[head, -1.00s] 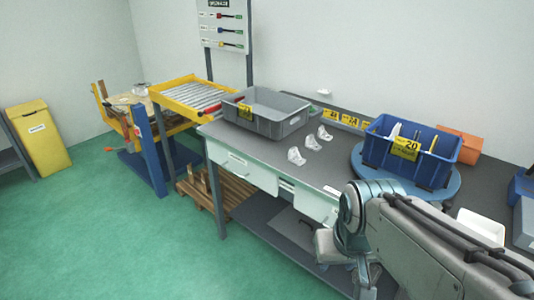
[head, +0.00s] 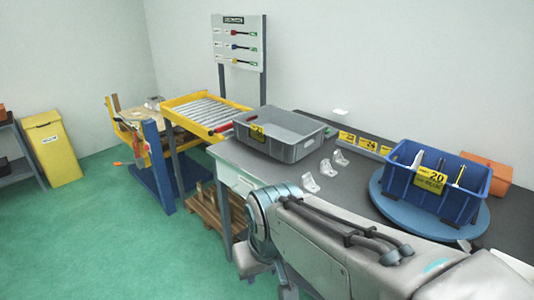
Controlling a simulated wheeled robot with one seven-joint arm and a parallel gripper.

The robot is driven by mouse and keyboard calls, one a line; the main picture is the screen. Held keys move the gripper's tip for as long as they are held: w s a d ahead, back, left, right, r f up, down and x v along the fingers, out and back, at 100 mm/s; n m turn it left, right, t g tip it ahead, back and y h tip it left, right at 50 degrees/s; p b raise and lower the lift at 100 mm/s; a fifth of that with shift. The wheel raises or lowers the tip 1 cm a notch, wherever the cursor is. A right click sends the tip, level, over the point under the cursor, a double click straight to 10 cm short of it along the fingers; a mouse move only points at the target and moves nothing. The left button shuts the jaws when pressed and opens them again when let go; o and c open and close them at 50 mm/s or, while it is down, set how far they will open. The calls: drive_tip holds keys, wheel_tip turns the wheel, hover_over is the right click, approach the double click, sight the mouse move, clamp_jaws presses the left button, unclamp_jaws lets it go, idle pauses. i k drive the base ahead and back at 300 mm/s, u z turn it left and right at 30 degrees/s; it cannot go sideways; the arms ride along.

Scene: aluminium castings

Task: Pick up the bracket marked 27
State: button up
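Three pale metal brackets stand in a row on the grey workbench (head: 375,207): a near one (head: 310,182), a middle one (head: 326,169) and a far one (head: 340,158). No number can be read on any of them, so I cannot tell which is marked 27. My arm crosses the lower right of the head view, in front of the bench's near edge, and hides part of the bench. My gripper cannot be made out.
A grey open bin (head: 284,148) stands left of the brackets. A blue bin marked 20 (head: 466,202) sits on a round blue turntable (head: 390,208) to their right, with an orange box (head: 492,176) behind. A yellow roller conveyor (head: 168,103) is further left. Green floor is clear at left.

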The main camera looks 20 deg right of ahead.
sight(326, 169)
drive_tip(key=u, duration=0.1)
drive_tip(key=i, duration=0.75)
drive_tip(key=z, duration=0.95)
drive_tip(key=i, duration=0.7)
drive_tip(key=z, duration=0.75)
